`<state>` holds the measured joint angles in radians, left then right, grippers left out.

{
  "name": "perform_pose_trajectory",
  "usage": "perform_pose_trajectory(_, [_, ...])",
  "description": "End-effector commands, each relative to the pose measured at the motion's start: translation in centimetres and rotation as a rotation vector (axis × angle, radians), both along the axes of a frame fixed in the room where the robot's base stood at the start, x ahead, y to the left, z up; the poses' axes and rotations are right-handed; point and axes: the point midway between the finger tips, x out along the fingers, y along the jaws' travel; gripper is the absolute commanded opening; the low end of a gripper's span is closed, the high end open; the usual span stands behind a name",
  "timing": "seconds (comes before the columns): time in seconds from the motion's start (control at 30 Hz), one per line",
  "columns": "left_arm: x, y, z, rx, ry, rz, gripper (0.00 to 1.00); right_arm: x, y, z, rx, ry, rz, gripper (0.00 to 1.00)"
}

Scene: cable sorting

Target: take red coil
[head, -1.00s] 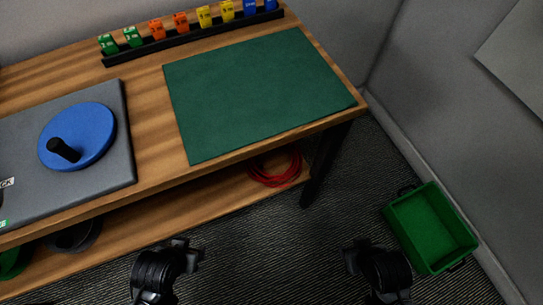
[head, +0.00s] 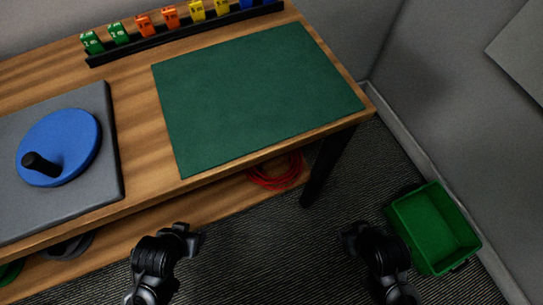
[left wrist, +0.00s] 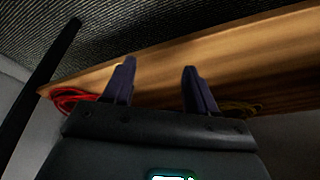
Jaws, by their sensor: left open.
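The red coil (head: 276,172) lies on the lower wooden shelf under the table's right end in the head view, its far part hidden by the tabletop. The coil also shows at the left in the left wrist view (left wrist: 72,98). My left gripper (head: 192,238) is in front of the shelf, to the left of and apart from the coil. In the left wrist view its two fingers (left wrist: 157,80) are spread with nothing between them. My right gripper (head: 350,236) is over the floor, right of the coil; its fingers are too small to judge.
A dark table leg (head: 327,165) stands just right of the coil. The tabletop carries a green mat (head: 255,95) and a blue disc with a handle (head: 75,135). A yellow coil (left wrist: 238,107) shows in the left wrist view. A green bin (head: 432,222) stands on the floor at right.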

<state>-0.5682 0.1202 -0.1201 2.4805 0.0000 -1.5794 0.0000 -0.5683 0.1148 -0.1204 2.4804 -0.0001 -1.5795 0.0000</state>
Motion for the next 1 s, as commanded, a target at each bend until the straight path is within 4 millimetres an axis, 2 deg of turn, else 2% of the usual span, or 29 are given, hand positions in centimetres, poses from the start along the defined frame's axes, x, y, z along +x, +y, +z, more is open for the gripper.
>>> perform_pose_trajectory(0.13, [-0.1, -0.1, -0.2, 0.0, 0.013, -0.001, 0.57, -0.1, 0.0, 0.4, 0.0, 0.003, 0.0, 0.43])
perform_pose_trajectory(0.27, [2.0, -0.8, 0.1, -0.006, 0.007, -0.01, 0.57, -0.6, 0.0, 2.1, -0.001, 0.017, -0.001, 0.43])
perform_pose_trajectory(0.37, [4.9, -1.9, 0.4, -0.014, 0.0, -0.028, 0.57, -0.8, 0.0, 4.5, -0.001, 0.023, 0.0, 0.43])
perform_pose_trajectory(0.47, [8.7, -3.5, 0.8, -0.024, -0.009, -0.054, 0.57, -0.8, 0.0, 7.7, -0.002, 0.021, 0.001, 0.43])
perform_pose_trajectory(0.6, [14.4, -6.3, 1.8, -0.038, -0.027, -0.104, 0.57, -0.6, -0.1, 12.2, -0.006, 0.014, 0.004, 0.43])
perform_pose_trajectory(0.7, [18.0, -8.4, 2.6, -0.045, -0.037, -0.14, 0.57, -0.6, -0.2, 14.9, -0.009, 0.011, 0.006, 0.43])
perform_pose_trajectory(0.83, [21.5, -10.6, 3.8, -0.051, -0.049, -0.182, 0.57, -0.6, -0.3, 17.5, -0.01, 0.011, 0.006, 0.43])
perform_pose_trajectory(1.0, [24.0, -12.2, 4.5, -0.053, -0.055, -0.215, 0.57, -0.5, -0.3, 19.0, -0.01, 0.011, 0.006, 0.43])
